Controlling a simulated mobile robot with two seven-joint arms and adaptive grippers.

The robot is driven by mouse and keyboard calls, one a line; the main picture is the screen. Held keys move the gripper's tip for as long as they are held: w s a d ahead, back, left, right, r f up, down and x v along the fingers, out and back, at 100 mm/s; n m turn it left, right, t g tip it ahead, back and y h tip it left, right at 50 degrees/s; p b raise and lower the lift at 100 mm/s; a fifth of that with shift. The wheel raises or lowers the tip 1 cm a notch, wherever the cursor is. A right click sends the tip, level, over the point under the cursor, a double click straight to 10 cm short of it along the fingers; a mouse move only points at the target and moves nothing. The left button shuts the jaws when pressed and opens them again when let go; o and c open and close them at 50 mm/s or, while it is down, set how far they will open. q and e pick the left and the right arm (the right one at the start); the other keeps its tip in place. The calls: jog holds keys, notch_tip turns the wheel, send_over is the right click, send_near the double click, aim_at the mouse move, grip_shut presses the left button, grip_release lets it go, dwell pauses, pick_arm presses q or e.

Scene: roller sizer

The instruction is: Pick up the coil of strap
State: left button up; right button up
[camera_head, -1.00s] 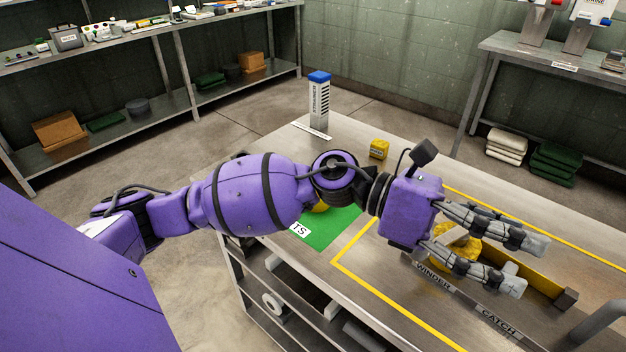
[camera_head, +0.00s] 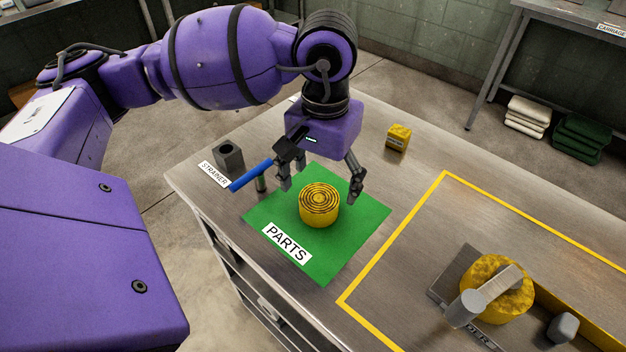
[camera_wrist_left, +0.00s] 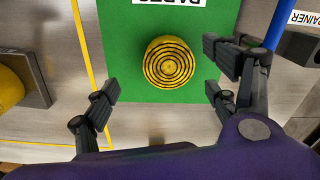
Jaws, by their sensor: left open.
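The coil of strap (camera_head: 319,205) is a short yellow roll with dark spiral rings on top. It lies flat on the green parts mat (camera_head: 358,236) on the metal bench. It also shows in the left wrist view (camera_wrist_left: 170,62), ahead of the fingers and between their lines. My left gripper (camera_head: 320,190) is open above and just behind the coil in the head view, with fingers spread to either side. In the left wrist view my left gripper (camera_wrist_left: 165,95) shows empty, and I see no contact with the coil. My right gripper is not in view.
A blue-handled tool (camera_head: 250,175) stands beside the gripper's left finger, near a dark block (camera_head: 229,155) and the strainer label (camera_head: 214,174). A small yellow block (camera_head: 398,138) stands behind. The winder with a yellow roll (camera_head: 497,290) is at right, inside yellow lines.

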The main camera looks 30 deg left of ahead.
aim_at(321, 198)
pick_arm(q)
notch_tip(321, 198, down, 2)
jog(key=shift+f, duration=0.15)
jog(key=f, duration=0.3)
jog(key=w+a+f, duration=0.1)
jog(key=shift+f+p, duration=0.25)
jog(key=shift+p, duration=0.05)
jog(key=shift+w+f, duration=0.15)
jog(key=shift+f, duration=0.2)
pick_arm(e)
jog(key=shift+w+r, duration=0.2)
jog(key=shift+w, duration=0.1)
pick_arm(q)
jog(key=c, duration=1.1)
jog(key=shift+c, duration=0.8)
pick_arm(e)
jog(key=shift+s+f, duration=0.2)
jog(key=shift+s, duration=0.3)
pick_arm(q)
jog(key=shift+r, duration=0.15)
